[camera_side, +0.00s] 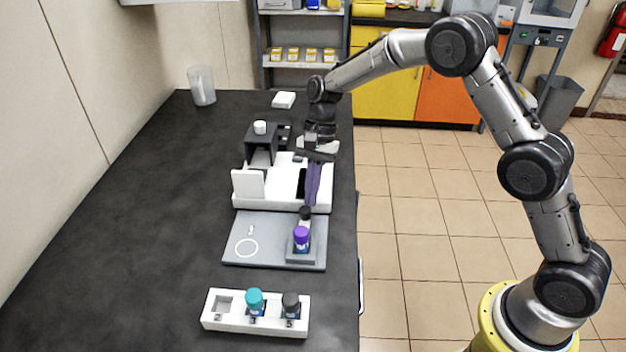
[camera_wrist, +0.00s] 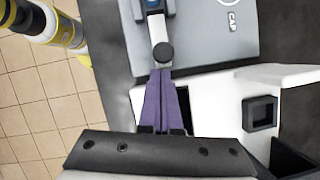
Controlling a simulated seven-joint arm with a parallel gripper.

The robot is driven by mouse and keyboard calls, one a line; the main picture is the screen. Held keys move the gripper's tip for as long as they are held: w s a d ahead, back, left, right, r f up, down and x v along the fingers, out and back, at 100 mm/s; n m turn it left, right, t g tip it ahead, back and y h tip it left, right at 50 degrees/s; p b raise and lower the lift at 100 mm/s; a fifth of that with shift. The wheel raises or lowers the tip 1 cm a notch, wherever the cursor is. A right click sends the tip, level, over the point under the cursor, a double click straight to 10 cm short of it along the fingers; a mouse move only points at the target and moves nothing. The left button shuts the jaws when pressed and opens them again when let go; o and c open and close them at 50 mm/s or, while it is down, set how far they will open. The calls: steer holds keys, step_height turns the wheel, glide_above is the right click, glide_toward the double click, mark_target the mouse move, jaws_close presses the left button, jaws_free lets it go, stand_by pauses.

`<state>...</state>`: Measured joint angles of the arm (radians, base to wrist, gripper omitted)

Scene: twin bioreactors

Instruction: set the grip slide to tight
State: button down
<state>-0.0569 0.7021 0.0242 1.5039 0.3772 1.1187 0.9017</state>
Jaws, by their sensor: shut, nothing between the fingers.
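My gripper (camera_side: 306,204) has purple fingers that are shut and empty, pointing down over the front of the white unit (camera_side: 322,199). In the wrist view the fingertips (camera_wrist: 161,72) are just beside a dark round knob (camera_wrist: 163,52). The knob (camera_side: 305,213) stands at the back of the holder on a grey plate (camera_side: 235,258). It may be the grip slide, but I read no "tight" mark. Whether the fingers touch it I cannot tell. A purple-capped vial (camera_side: 301,236) stands upright in the holder, in front of the knob.
A white rack (camera_side: 220,322) in front holds a teal-capped vial (camera_side: 255,300) and a dark-capped vial (camera_side: 291,303); its left slot is empty. A black stand (camera_side: 262,149) and an upright white panel (camera_side: 248,183) are left of my gripper.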

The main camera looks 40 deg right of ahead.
steer(key=shift+f, duration=0.1)
steer(key=shift+s+a, duration=0.75)
steer(key=v, duration=1)
steer(key=shift+w+d, duration=0.1)
